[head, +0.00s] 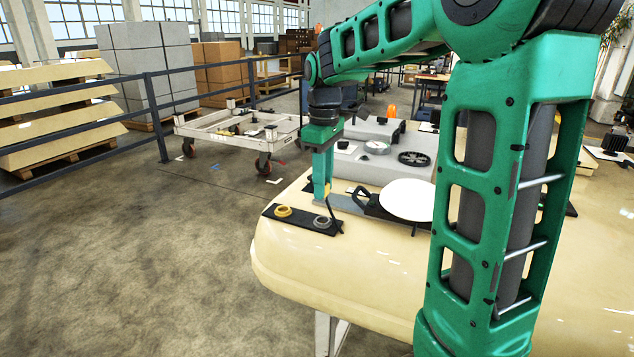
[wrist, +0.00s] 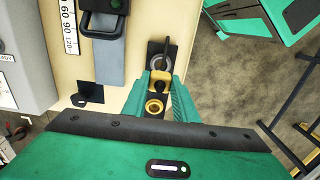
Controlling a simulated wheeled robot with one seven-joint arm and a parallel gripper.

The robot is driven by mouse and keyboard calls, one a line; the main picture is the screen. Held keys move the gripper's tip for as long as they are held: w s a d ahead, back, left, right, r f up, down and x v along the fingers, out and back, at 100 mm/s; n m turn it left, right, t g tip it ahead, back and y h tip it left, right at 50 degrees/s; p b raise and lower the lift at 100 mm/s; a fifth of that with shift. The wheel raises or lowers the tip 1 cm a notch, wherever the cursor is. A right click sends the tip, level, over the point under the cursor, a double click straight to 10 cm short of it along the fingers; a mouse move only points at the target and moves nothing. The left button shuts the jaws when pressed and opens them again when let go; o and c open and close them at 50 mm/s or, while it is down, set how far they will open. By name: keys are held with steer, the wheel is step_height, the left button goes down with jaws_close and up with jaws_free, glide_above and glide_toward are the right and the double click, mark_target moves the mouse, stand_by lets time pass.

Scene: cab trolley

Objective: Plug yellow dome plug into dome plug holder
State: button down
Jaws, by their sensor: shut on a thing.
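My gripper (head: 322,194) points down above the black holder plate (head: 302,219) on the cream table's near left corner. It is shut on the yellow dome plug (wrist: 159,86), which shows between the green fingertips in the wrist view; in the head view only a small yellow edge shows. A black cable (head: 335,214) hangs from the plug. The holder has a yellow ring socket (head: 283,211) at left and a grey ring socket (head: 322,222) at right. In the wrist view the yellow socket (wrist: 154,107) is visible below the plug, apart from it in the picture. The plug's underside is hidden.
A grey device (head: 375,148) with dials and a white disc (head: 406,200) stand behind and right of the holder. A white trolley (head: 236,130) and a dark railing (head: 160,110) are farther back left. The table front is clear.

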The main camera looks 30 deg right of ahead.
steer(key=shift+f, duration=0.1)
steer(key=shift+s+f, duration=0.1)
steer(key=shift+f, duration=2.75)
steer(key=shift+f, duration=0.4)
steer(key=c, duration=1.3)
jaws_free()
steer(key=shift+c, duration=0.2)
step_height(320, 180, up, 11)
steer(key=shift+f, duration=0.15)
steer(key=o, duration=1.2)
